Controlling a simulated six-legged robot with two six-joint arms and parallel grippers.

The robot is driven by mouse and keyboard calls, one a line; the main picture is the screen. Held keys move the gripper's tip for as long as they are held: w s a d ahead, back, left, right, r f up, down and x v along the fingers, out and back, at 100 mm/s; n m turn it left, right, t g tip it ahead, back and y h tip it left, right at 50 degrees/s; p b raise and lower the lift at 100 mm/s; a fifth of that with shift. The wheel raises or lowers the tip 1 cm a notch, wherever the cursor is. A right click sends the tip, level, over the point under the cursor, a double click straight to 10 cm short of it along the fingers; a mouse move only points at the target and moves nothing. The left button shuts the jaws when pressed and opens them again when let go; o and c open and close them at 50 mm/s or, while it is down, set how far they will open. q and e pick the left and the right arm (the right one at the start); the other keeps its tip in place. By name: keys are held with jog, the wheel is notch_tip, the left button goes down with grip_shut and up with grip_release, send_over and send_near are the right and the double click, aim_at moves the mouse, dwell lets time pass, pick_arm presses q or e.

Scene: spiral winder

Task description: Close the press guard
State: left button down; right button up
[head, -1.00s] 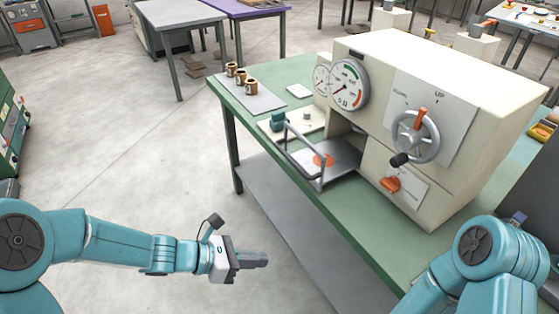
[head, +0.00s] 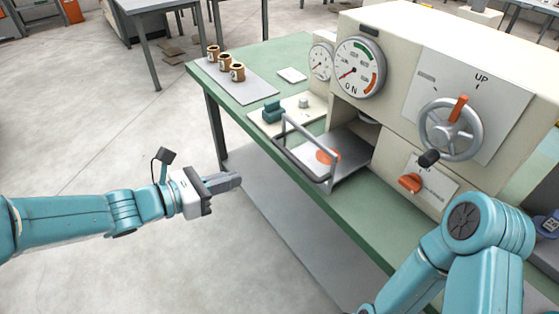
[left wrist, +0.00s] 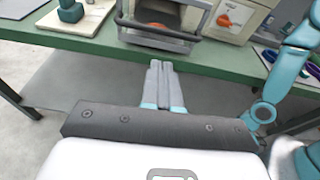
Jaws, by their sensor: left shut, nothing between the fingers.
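The press (head: 430,70) is a cream machine on a green bench, with dials and a handwheel. Its guard (head: 306,150) is a grey bar frame standing out in front of the press opening, over a grey plate with an orange disc (head: 328,156). In the left wrist view the guard (left wrist: 160,37) lies beyond my fingertips, near the bench edge. My left gripper (head: 232,180) is shut and empty, off the bench to the left of the guard and apart from it. My right arm shows at the lower right in the head view; its gripper is out of frame.
The green bench (head: 240,112) has a front edge between my left gripper and the press. A grey mat (head: 262,92) holds several brown cans. A teal device (head: 272,111) on a pale board stands left of the guard. An orange-handled wheel (head: 450,128) and orange knob (head: 411,182) are on the press front.

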pick_arm(q)
send_near(306, 152)
jog(key=shift+w+d+f, duration=0.75)
jog(key=shift+d+f, duration=0.15)
jog(key=shift+f, duration=0.15)
pick_arm(e)
jog(key=shift+a+f, duration=0.1)
jog(key=shift+f, duration=0.6)
pick_arm(q)
jog(key=shift+b, duration=0.3)
jog(key=shift+w+d, duration=0.1)
jog(key=shift+d, duration=0.1)
jog(key=x, duration=0.3)
jog(key=r+x, duration=0.1)
jog(key=x, duration=0.2)
jog(key=shift+w+d+r, duration=0.2)
jog(key=shift+d, duration=0.1)
jog(key=w+d, duration=0.1)
jog(key=d, duration=0.1)
jog(key=w+d+p, duration=0.1)
jog(key=w+d, duration=0.3)
jog(key=d, duration=0.1)
jog(key=shift+w+r+p, duration=0.1)
jog(key=shift+p, duration=0.3)
jog(key=shift+r+t, duration=0.2)
jog(key=shift+t, duration=0.1)
pick_arm(e)
notch_tip(306, 152, up, 2)
jog(key=shift+s+a, duration=0.15)
